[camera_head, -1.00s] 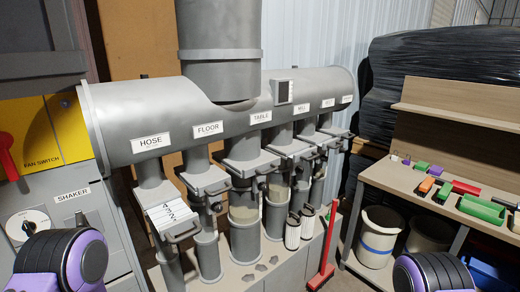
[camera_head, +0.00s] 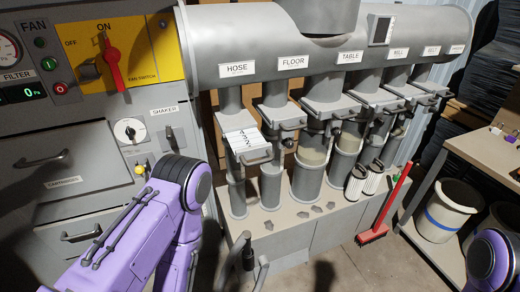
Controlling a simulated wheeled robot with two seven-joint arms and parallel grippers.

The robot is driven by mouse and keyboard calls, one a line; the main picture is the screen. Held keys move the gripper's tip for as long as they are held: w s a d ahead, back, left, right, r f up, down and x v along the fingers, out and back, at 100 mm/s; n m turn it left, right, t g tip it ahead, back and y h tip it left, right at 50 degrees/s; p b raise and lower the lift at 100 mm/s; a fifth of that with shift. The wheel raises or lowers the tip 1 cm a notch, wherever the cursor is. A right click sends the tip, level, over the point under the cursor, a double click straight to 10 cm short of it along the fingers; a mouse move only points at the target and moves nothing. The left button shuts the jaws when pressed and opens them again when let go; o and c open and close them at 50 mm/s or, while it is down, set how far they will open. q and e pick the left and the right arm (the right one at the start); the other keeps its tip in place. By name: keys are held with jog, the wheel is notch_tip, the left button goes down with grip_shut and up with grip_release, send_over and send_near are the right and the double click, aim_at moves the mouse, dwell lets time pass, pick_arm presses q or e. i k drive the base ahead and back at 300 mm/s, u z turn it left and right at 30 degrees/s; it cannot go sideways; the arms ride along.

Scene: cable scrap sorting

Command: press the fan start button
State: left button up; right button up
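A green button (camera_head: 48,63) sits on the grey panel under the FAN label (camera_head: 32,28), at the upper left. A red button (camera_head: 60,88) is just below it. To the right, a yellow FAN SWITCH plate (camera_head: 150,40) carries a red lever (camera_head: 113,62), standing roughly upright below the word ON. A green-lit display (camera_head: 22,94) beside the buttons reads 0 Pa. My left arm is folded at the lower left, below the panel and apart from the buttons. Only part of my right arm shows at the lower right edge.
A SHAKER dial (camera_head: 130,130) and drawers with bar handles (camera_head: 42,160) lie below the buttons. A grey duct (camera_head: 250,45) with labelled gates runs right. Dark and grey upright pieces (camera_head: 247,255), unclear, stand at the bottom centre. The space before the button panel looks clear.

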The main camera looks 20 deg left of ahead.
aim_at(49, 64)
jog(key=u, duration=0.3)
jog(key=k, duration=0.15)
jog(key=u, duration=1.55)
